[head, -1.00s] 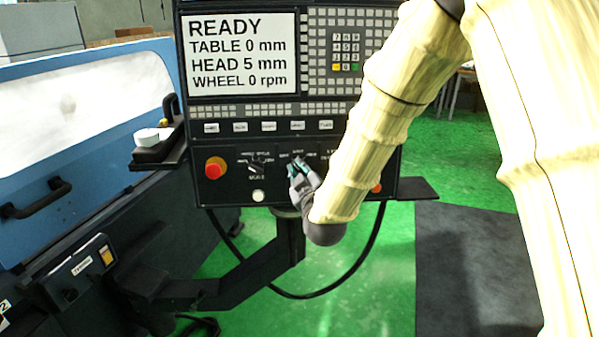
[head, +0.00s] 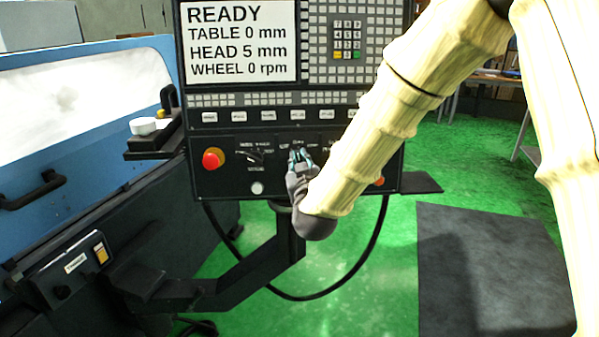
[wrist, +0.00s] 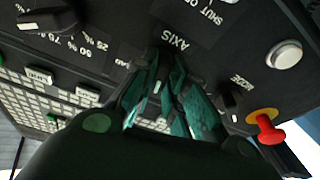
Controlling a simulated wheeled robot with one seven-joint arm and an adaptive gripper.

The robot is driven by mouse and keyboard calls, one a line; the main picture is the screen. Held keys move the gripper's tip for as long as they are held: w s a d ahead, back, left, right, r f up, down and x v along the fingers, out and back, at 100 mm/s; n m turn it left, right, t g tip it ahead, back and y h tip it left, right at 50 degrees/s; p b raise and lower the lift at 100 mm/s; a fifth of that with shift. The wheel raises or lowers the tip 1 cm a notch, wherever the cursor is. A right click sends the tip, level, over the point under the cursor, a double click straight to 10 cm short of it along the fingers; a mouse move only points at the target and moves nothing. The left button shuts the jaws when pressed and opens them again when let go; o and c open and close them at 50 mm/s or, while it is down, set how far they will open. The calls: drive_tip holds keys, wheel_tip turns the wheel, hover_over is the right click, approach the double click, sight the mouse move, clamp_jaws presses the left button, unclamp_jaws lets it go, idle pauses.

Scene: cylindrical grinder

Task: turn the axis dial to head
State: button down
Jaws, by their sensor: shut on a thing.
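The axis dial (wrist: 158,80) is a dark knob under the "AXIS" label in the wrist view. My gripper (wrist: 162,72) has its teal fingers on both sides of this dial and is shut on it. The fingers hide much of the knob, and its exact pointing cannot be read. In the head view, my gripper (head: 298,158) is at the lower middle of the black control panel (head: 225,182), where it covers the dial. The screen (head: 240,42) reads READY, TABLE 0 mm, HEAD 5 mm, WHEEL 0 rpm.
The mode dial (wrist: 230,100) and the red emergency button (wrist: 268,128) are beside my gripper. Another dial (wrist: 45,20) with percent marks is on the other side. A white button (head: 257,188) sits low on the panel. A shelf (head: 420,183) juts out at the right.

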drive_tip(key=m+h+b, duration=0.1)
drive_tip(key=m+b, duration=0.1)
drive_tip(key=m, duration=0.1)
drive_tip(key=m+b, duration=0.2)
drive_tip(key=m, duration=0.1)
drive_tip(key=shift+f+m+h, duration=0.15)
drive_tip(key=shift+m+h, duration=0.25)
drive_tip(key=m+b, duration=0.1)
drive_tip(key=m, duration=0.1)
drive_tip(key=m+h+b, duration=0.1)
drive_tip(key=m, duration=0.2)
drive_tip(key=shift+m+h, duration=0.3)
drive_tip(key=shift+a+r+m, duration=0.1)
drive_tip(key=shift+r+m, duration=0.1)
drive_tip(key=shift+m, duration=0.1)
drive_tip(key=c, duration=1.4)
unclamp_jaws()
drive_tip(key=shift+c, duration=0.2)
drive_tip(key=shift+s, duration=0.15)
drive_tip(key=s, duration=1.1)
drive_tip(key=shift+s+a, duration=0.35)
drive_tip(key=shift+a, duration=0.1)
